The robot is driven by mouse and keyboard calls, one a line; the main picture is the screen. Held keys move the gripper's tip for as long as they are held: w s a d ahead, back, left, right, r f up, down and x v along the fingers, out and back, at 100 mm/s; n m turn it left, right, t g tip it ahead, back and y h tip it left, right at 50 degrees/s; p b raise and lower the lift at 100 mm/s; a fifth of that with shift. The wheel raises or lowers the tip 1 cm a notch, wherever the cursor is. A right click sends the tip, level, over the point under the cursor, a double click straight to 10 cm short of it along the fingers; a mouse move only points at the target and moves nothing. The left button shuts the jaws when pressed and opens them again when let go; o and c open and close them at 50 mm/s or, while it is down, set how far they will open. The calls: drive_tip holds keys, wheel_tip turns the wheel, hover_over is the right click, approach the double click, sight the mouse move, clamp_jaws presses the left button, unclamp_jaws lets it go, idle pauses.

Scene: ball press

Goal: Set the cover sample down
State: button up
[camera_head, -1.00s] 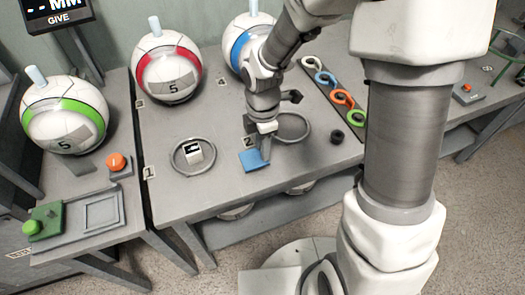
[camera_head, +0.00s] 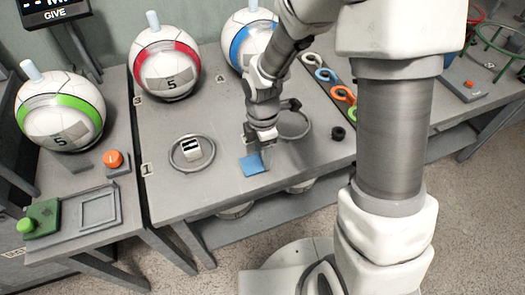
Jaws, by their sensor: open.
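The cover sample appears to be the small flat blue square (camera_head: 253,164). It lies on the grey table, to the right of the left ring and near the table's front edge. My gripper (camera_head: 260,148) is open just above and behind the blue square, pointing down. Its fingertips are small and partly blurred, and I cannot tell whether they still touch the square.
A ring (camera_head: 173,158) around a black-and-white cube (camera_head: 193,152) lies left of the square. An empty-looking ring (camera_head: 306,133) lies to the right, partly behind my arm. Balls with red (camera_head: 165,55), green (camera_head: 60,112) and blue bands stand behind and left. Coloured hooks (camera_head: 343,94) lie at right.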

wheel_tip(320, 180, up, 12)
drive_tip(key=p, duration=0.5)
drive_tip(key=s+d+r+m+t, duration=0.2)
drive_tip(key=s+d+r+m, duration=0.2)
drive_tip(key=s+r+m, duration=0.2)
drive_tip(key=s+d+r+m+t, duration=0.3)
drive_tip(key=s+d+r+m, duration=0.2)
drive_tip(key=r+m, duration=0.6)
drive_tip(key=s+m, duration=0.2)
drive_tip(key=m, duration=0.2)
drive_tip(key=shift+d+t+b, duration=0.3)
drive_tip(key=shift+r, duration=0.25)
wheel_tip(320, 180, up, 11)
drive_tip(key=p, duration=1.1)
